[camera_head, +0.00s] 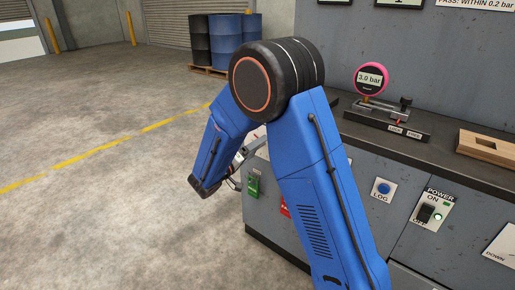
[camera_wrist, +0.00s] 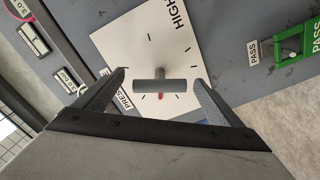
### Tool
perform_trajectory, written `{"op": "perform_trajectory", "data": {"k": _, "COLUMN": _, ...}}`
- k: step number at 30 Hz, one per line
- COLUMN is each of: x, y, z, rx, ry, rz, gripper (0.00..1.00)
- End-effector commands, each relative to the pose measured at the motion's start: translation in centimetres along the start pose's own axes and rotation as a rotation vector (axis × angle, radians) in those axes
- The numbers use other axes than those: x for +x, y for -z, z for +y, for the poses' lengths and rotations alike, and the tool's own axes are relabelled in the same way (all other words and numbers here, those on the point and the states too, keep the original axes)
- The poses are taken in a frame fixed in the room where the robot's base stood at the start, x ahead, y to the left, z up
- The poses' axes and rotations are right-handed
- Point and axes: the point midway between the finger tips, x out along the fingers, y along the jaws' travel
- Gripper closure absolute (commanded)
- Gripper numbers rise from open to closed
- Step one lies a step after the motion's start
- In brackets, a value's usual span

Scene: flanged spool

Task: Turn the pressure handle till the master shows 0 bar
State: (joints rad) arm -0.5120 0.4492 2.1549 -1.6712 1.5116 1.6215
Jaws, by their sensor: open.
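The grey pressure handle (camera_wrist: 163,86) is a short crossbar with a red mark below it, on a white dial plate (camera_wrist: 130,40) lettered "HIGH" and partly hidden "PRES…". My gripper (camera_wrist: 161,78) is open. Its two fingers stand one on each side of the handle, with a gap at each end of the bar. The round master gauge (camera_head: 370,80) with a pink rim reads 3.0 bar in the head view. In the head view my blue arm hides the handle and most of the dial plate.
The bench panel has a blue LOG button (camera_head: 383,188), a POWER switch (camera_head: 426,213) and a green PASS holder (camera_wrist: 290,43). A wooden block (camera_head: 487,147) lies on the bench top. The floor to the left is open, with drums (camera_head: 227,42) farther back.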

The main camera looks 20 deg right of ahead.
Motion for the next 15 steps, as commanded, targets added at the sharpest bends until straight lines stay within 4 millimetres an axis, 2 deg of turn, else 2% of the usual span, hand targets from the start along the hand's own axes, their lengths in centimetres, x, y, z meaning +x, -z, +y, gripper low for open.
{"op": "perform_trajectory", "data": {"k": 6, "x": 1.7, "y": 0.0, "z": 0.0, "rx": 0.000, "ry": 0.000, "rz": 0.000, "gripper": 0.10}}
{"op": "perform_trajectory", "data": {"k": 15, "x": 2.0, "y": 0.0, "z": 0.0, "rx": 0.000, "ry": 0.000, "rz": 0.000, "gripper": 0.10}}
